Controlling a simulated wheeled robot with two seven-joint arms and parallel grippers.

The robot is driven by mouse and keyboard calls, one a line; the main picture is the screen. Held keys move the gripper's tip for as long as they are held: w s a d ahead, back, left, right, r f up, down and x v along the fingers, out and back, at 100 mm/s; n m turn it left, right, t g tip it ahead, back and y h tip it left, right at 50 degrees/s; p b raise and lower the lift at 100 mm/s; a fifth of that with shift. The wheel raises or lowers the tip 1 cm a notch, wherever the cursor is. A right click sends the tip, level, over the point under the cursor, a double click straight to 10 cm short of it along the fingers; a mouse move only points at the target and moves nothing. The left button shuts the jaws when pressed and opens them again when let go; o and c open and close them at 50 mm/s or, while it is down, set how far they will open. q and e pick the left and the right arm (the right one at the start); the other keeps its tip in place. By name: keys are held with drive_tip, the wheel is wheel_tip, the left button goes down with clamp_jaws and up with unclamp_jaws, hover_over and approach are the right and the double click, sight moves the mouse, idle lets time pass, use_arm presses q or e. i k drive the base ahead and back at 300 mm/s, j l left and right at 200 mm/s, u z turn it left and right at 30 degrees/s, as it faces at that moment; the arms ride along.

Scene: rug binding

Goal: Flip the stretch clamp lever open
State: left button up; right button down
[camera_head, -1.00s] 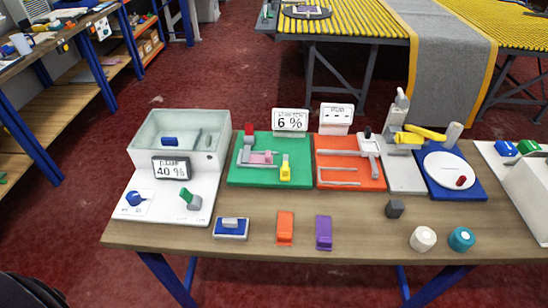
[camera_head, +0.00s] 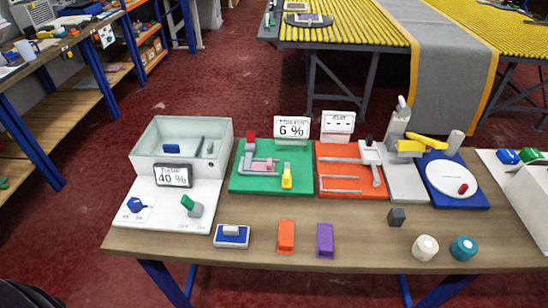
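A green board (camera_head: 236,184) lies in the middle of the table and carries a small grey fixture (camera_head: 249,158) with a red-topped upright part (camera_head: 250,137). A pink piece (camera_head: 264,165) lies within the fixture, and a yellow part (camera_head: 287,178) stands at its right front. A sign reading 6 % (camera_head: 291,128) stands behind the board. I cannot tell for sure which of the red and yellow parts is the stretch clamp lever. Neither of my grippers is in view.
A tub (camera_head: 150,152) with a 40 % sign stands left. Right are an orange board (camera_head: 330,177), a grey stand (camera_head: 405,185) with a yellow arm, and a white disc (camera_head: 445,178). Orange (camera_head: 286,238) and purple (camera_head: 325,240) blocks lie in front.

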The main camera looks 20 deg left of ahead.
sight(250, 135)
drive_tip(key=u, duration=1.15)
drive_tip(key=j+u, duration=0.1)
drive_tip(key=j, duration=0.2)
drive_tip(key=i+j+u, duration=0.15)
drive_tip(key=j, duration=0.15)
drive_tip(key=i+j+u, duration=0.1)
drive_tip(key=j, duration=0.2)
drive_tip(key=i+j+u, duration=0.35)
drive_tip(key=j, duration=0.15)
drive_tip(key=i+j+u, duration=0.75)
drive_tip(key=i+j+z, duration=0.35)
drive_tip(key=i+z, duration=0.2)
drive_tip(key=i, duration=0.15)
drive_tip(key=i+l+z, duration=0.2)
drive_tip(key=i+z, duration=0.55)
drive_tip(key=z, duration=0.15)
drive_tip(key=i+z, duration=0.9)
drive_tip(key=i, duration=0.15)
drive_tip(key=i+j+z, duration=0.4)
drive_tip(key=i, duration=0.2)
drive_tip(key=i+z, duration=0.15)
drive_tip(key=z, duration=0.3)
drive_tip(key=i+z, duration=0.15)
drive_tip(key=z, duration=0.3)
drive_tip(key=i+j+z, duration=0.1)
drive_tip(key=z, duration=0.4)
drive_tip(key=i+j+z, duration=0.15)
drive_tip(key=z, duration=0.3)
drive_tip(key=i+j+z, duration=0.15)
drive_tip(key=z, duration=0.3)
